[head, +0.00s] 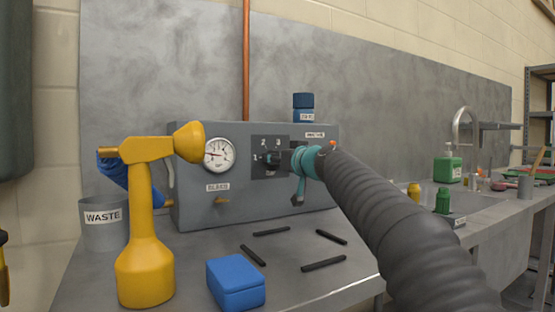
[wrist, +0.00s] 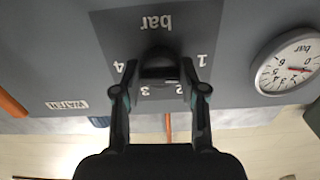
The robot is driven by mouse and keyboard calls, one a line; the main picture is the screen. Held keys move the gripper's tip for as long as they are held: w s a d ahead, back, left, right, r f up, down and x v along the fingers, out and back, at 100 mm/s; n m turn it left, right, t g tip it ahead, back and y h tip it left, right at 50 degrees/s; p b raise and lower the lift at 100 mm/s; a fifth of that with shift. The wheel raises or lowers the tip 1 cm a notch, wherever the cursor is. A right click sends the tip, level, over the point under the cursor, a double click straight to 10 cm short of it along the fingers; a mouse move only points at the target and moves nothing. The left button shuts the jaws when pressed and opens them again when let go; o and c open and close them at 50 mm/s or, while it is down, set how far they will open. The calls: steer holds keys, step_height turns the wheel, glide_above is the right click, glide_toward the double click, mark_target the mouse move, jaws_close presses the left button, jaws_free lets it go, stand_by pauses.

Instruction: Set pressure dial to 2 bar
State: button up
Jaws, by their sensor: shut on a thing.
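The pressure dial (head: 271,159) is a black knob on a dark plate marked 1 to 4, on the front of a grey box (head: 250,205). In the wrist view the plate is upside down, with "bar" above the knob (wrist: 158,65). My gripper (head: 287,159) reaches it from the right; in the wrist view its two fingers (wrist: 160,76) are shut on the knob from both sides. The mark the knob points at is hidden or too small to tell. A round white gauge (head: 219,153) sits left of the dial and shows in the wrist view (wrist: 288,64); its reading is unclear.
A yellow pump-like object (head: 145,235) and a waste bin (head: 103,225) stand at left. A blue box (head: 236,284) and several black rods (head: 323,264) lie on the bench in front. A sink is at right.

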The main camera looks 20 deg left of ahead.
steer(key=m+p, duration=0.1)
steer(key=m, duration=1)
stand_by(0.3)
steer(key=shift+m, duration=0.3)
steer(key=o, duration=1.1)
steer(key=shift+o, duration=0.2)
steer(key=shift+d, duration=0.1)
steer(key=v, duration=1.2)
